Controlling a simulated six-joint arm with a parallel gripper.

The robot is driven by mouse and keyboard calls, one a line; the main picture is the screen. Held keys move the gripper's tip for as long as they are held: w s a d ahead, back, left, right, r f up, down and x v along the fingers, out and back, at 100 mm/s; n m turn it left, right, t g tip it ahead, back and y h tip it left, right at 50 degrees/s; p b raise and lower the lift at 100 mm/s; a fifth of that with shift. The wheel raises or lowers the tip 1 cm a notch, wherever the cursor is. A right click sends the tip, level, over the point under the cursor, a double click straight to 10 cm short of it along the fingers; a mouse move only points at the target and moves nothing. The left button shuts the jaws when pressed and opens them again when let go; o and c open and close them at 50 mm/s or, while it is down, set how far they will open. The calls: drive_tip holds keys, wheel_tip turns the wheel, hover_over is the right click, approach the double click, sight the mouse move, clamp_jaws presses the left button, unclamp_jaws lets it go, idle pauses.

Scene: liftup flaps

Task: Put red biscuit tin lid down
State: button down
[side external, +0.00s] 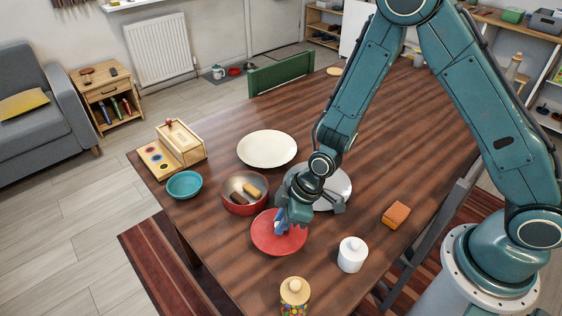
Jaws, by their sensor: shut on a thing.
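The red biscuit tin lid (266,241) is a flat, round disc near the front of the wooden table. My gripper (281,226) is over it from above and is shut on it near its middle, with a small bluish part at the fingers. The grip point itself is partly hidden by my gripper. The lid looks level, on or just above the table; I cannot tell which. The red biscuit tin (238,208) stands open just behind and to the left of the lid, with brown and yellow biscuits inside.
A cream plate (267,148) and a teal bowl (184,185) stand beyond the tin. A silver plate (333,190) lies behind my gripper.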

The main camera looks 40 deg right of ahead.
drive_tip(key=shift+f, duration=1.55)
drive_tip(key=shift+f, duration=0.15)
drive_tip(key=c, duration=1.3)
unclamp_jaws()
drive_tip(key=shift+r, duration=0.2)
drive_tip(key=shift+v, duration=6)
